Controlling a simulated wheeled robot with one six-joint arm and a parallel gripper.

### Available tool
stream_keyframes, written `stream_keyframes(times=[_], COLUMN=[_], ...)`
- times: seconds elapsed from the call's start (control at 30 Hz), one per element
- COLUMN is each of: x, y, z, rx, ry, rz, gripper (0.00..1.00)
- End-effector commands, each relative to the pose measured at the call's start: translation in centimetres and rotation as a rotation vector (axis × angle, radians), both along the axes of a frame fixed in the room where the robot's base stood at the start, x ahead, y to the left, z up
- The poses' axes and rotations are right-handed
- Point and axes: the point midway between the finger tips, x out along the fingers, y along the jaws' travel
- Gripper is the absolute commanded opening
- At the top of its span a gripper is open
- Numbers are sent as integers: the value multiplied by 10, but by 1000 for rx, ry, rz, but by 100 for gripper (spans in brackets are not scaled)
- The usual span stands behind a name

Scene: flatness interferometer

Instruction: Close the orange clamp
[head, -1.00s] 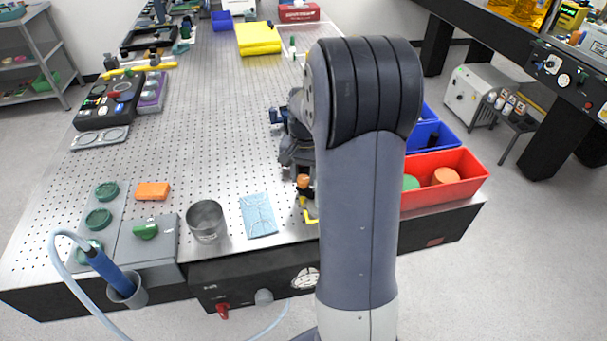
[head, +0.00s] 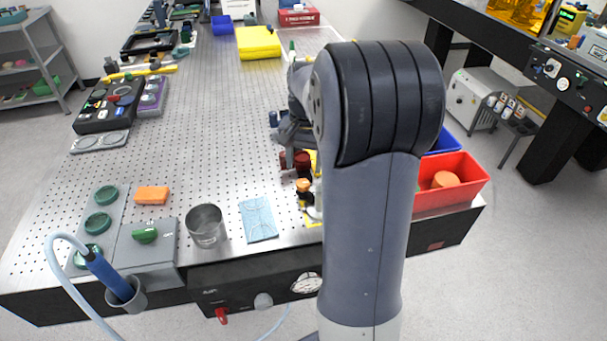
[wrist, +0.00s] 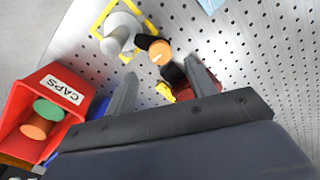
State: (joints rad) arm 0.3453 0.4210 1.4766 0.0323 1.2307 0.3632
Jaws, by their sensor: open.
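The orange clamp shows in the wrist view as a round orange tip (wrist: 160,52) on a dark arm, beside a pale grey round post inside a yellow outline. In the head view its orange top (head: 304,185) stands near the table's front edge, left of my arm, partly hidden. My gripper (wrist: 160,68) is open and empty, with its two fingers pointing toward the clamp. The orange tip appears between and just beyond the fingertips. I cannot tell the height gap, or clearly whether the clamp is open.
A dark red block (wrist: 207,86) and a small yellow part lie close to the right finger. A red CAPS bin (wrist: 42,105) stands left in the wrist view. A blue patterned sheet (head: 258,219) and a metal cup (head: 207,226) are left of the clamp.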

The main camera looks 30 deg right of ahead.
Motion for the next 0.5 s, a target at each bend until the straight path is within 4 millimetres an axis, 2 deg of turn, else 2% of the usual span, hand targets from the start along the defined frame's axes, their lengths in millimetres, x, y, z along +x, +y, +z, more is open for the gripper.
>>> stream_keyframes(times=[0.1, 0.2, 0.33, 0.5], x=[0, 0, -1, -1], y=[-1, -1, -1, -1], z=[23, 36, 46, 48], rx=[-2, -1, 0, 1], ry=[-4, -2, 0, 1], rz=[0, 0, 0, 0], gripper=[52, 52, 52, 52])
